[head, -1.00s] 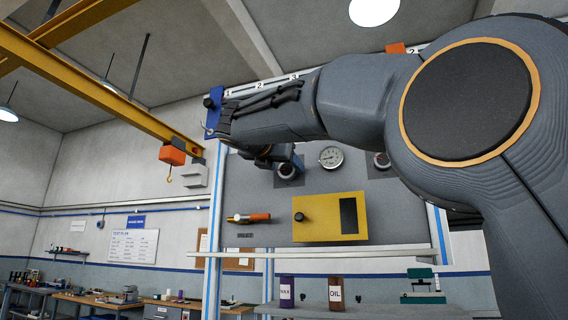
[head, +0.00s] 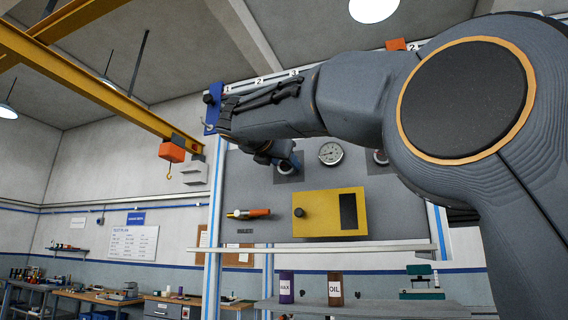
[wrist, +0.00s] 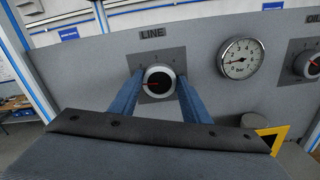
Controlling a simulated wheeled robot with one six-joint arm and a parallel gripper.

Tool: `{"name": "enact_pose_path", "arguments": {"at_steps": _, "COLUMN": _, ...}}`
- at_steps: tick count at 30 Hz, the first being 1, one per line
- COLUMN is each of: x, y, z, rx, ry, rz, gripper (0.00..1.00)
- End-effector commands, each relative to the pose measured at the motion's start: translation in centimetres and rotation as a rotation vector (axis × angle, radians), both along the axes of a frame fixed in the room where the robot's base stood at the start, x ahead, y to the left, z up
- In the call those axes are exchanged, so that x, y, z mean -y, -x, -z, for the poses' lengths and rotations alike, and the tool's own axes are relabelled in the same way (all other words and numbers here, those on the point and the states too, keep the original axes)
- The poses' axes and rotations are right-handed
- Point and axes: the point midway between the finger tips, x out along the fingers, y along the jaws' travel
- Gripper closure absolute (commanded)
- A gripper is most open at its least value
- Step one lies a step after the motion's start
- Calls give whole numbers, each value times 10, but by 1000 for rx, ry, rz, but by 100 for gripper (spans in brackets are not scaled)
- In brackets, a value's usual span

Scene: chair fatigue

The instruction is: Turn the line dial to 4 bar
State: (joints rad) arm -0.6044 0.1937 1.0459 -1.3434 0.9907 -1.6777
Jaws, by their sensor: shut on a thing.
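The line dial (wrist: 160,87) is a round dark knob with a pale rim and a red pointer mark on a dark square plate, under the LINE label (wrist: 152,33). Its red mark points roughly left in the wrist view. My gripper (wrist: 159,77) has its two blue fingers on either side of the knob, shut on it. In the head view the dial (head: 285,169) is partly covered by my gripper. A round white bar gauge (wrist: 241,59) is right of the dial, its needle pointing left; it also shows in the head view (head: 331,153).
The OIL dial (wrist: 309,64) is at the right edge of the wrist view. A yellow box (head: 325,213) with a black knob and an orange-handled tool (head: 249,214) are lower on the grey panel. WAX (head: 286,288) and OIL (head: 335,289) containers stand on a shelf below.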

Motion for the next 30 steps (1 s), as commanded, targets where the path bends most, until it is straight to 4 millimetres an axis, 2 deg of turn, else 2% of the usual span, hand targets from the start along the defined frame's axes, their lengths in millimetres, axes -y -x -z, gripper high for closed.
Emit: {"name": "enact_pose_path", "arguments": {"at_steps": 30, "x": 3, "y": 0, "z": 5, "rx": 316, "ry": -870, "rz": -1, "gripper": 79}}
